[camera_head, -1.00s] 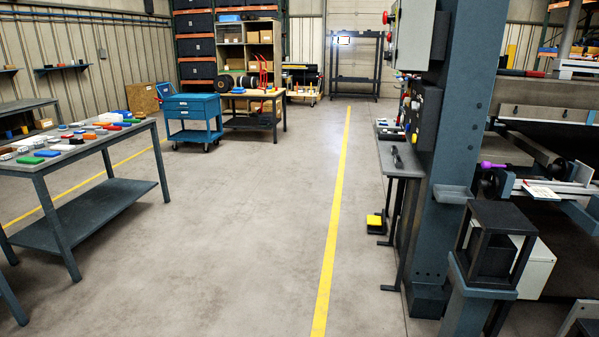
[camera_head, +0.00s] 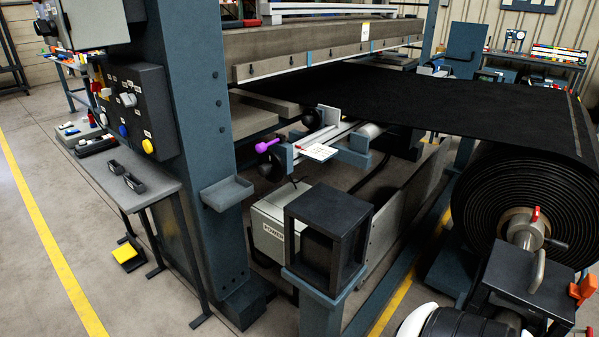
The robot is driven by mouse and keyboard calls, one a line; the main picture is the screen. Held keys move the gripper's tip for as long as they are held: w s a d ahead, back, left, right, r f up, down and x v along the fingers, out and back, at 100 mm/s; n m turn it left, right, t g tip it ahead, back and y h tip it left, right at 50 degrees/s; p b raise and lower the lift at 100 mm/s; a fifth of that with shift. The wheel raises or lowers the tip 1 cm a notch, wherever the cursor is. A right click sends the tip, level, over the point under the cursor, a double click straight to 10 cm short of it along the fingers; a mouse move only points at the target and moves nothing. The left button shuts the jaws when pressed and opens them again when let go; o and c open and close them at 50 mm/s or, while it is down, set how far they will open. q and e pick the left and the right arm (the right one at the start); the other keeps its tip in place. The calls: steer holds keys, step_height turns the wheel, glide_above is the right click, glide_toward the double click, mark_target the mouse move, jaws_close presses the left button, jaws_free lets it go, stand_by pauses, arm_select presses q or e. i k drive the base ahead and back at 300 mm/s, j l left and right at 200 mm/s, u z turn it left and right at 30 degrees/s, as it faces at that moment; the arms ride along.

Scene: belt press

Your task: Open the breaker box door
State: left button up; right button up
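A light grey box lettered POWER (camera_head: 278,228) stands low beside the press column, and it may be the breaker box. The black open-framed stand (camera_head: 328,235) in front hides its right part. Its visible lettered face looks closed, and I cannot make out a door edge or a latch. Another grey cabinet (camera_head: 95,22) is cut off at the top left, above the button panel.
The blue press column (camera_head: 195,110) and a small grey bench (camera_head: 130,178) stand at the left. A black belt roll (camera_head: 520,190) fills the right side. A yellow pedal (camera_head: 125,253) sits on the floor. Open floor lies at the lower left.

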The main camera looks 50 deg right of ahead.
mark_target(268, 232)
steer(key=z, duration=0.4)
steer(key=i+z, duration=0.1)
steer(key=z, duration=0.25)
steer(key=j+z, duration=0.1)
steer(key=z, duration=0.3)
steer(key=i+z, duration=0.1)
steer(key=z, duration=0.3)
